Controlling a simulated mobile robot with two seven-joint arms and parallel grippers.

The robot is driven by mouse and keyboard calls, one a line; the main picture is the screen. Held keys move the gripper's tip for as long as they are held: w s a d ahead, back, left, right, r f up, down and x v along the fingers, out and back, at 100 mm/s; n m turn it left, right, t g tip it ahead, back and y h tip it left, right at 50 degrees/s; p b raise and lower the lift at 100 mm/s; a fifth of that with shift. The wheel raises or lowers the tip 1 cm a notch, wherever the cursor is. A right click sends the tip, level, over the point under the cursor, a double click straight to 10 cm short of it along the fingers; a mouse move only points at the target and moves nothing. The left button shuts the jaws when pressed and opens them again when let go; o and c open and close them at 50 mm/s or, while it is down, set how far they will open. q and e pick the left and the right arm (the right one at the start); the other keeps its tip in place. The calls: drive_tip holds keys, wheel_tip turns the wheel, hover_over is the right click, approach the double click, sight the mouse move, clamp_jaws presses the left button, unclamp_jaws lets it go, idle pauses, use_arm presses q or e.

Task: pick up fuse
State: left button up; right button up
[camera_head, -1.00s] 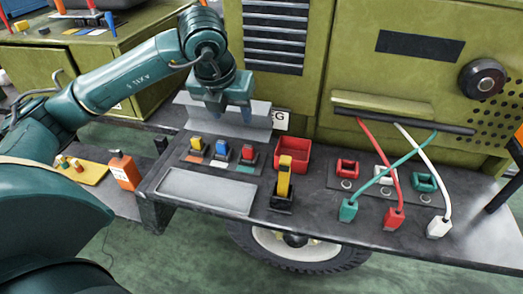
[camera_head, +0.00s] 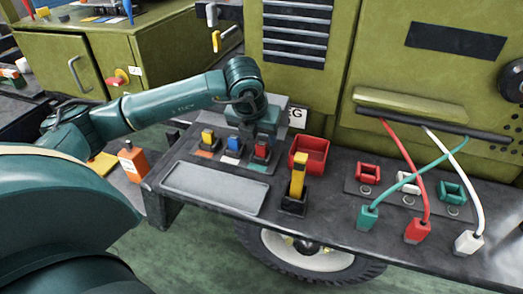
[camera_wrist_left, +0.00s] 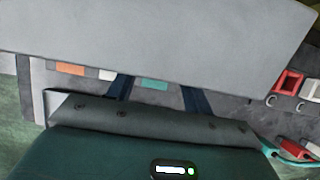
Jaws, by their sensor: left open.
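Three small fuse-like pieces stand in a row on the bench: a yellow one (camera_head: 208,137), a blue one (camera_head: 234,145) and a red one (camera_head: 262,150). Each has a colour label in front: orange, white and teal. My left gripper (camera_head: 252,134) is open, pointing down just above and behind the red piece. Whether its fingers flank that piece is hidden. In the left wrist view the open fingers (camera_wrist_left: 158,92) show on both sides of the teal label (camera_wrist_left: 153,85); the pieces themselves are hidden there by a grey plate (camera_wrist_left: 170,35). My right gripper is out of view.
A grey tray (camera_head: 215,187) lies in front of the row. A red bin (camera_head: 309,153) and a yellow-handled switch (camera_head: 299,175) stand to the right. Farther right are plugs on teal, red and white cables and coloured sockets (camera_head: 368,172). A green cabinet wall rises behind.

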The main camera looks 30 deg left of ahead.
sight(262, 142)
use_arm(q)
drive_tip(key=x, duration=0.4)
drive_tip(key=shift+w+d, duration=0.1)
drive_tip(key=shift+w, duration=0.05)
drive_tip(key=shift+c, duration=0.4)
drive_tip(key=c, duration=1)
drive_tip(key=shift+r, duration=0.15)
